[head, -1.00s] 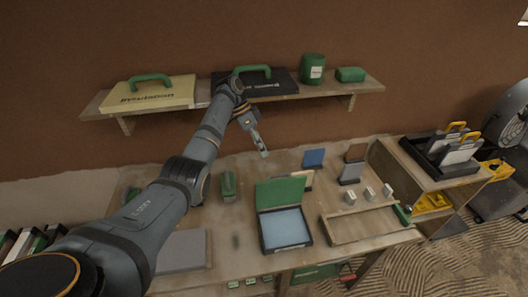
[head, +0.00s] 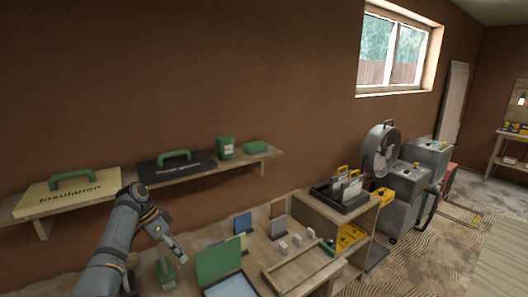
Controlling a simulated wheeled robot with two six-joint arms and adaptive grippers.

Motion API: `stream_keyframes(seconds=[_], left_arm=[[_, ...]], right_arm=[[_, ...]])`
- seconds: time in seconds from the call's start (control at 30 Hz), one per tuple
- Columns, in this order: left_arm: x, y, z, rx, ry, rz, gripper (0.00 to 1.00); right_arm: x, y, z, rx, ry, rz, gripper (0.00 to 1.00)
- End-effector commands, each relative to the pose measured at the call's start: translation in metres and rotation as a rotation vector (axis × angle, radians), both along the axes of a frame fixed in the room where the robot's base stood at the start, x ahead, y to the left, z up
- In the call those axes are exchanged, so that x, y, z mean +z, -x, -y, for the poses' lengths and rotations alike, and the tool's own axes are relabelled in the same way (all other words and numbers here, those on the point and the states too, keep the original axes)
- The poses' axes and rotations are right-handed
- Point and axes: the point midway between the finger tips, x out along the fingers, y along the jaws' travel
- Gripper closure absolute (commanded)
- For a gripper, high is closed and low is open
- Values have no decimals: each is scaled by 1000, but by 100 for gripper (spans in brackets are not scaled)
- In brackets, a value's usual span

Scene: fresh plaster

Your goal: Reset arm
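My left arm comes in from the lower left. Its gripper (head: 177,247) hangs above the workbench, below the black case on the wall shelf and left of an open green-lidded box (head: 219,260). I see nothing held in it. Its fingers show small and edge-on, so I cannot tell whether they are open or shut. My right arm and gripper are not in view.
The wall shelf (head: 190,174) bears a yellow insulation case (head: 66,194), a black case (head: 176,166), a green canister (head: 225,148) and a green block (head: 255,147). A green-handled tool (head: 165,270) stands below the gripper. A wooden tray (head: 300,270) lies right.

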Motion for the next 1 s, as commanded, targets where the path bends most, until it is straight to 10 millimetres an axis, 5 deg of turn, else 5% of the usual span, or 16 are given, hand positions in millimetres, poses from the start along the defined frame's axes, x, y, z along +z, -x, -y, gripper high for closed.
stream_keyframes(seconds=[0.13, 0.4, 0.57, 0.77, 1.0], left_arm=[[-31, 10, 1, 43, -56, -16, 64], [-90, 40, 3, 151, -172, -32, 64], [-130, 74, 7, 242, -253, -29, 64], [-178, 154, 17, 433, -363, 9, 64], [-178, 236, 23, 643, -410, 72, 64]], right_arm=[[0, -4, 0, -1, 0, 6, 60], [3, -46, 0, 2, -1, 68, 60], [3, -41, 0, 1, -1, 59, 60], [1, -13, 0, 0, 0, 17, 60], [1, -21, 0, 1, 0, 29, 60]])
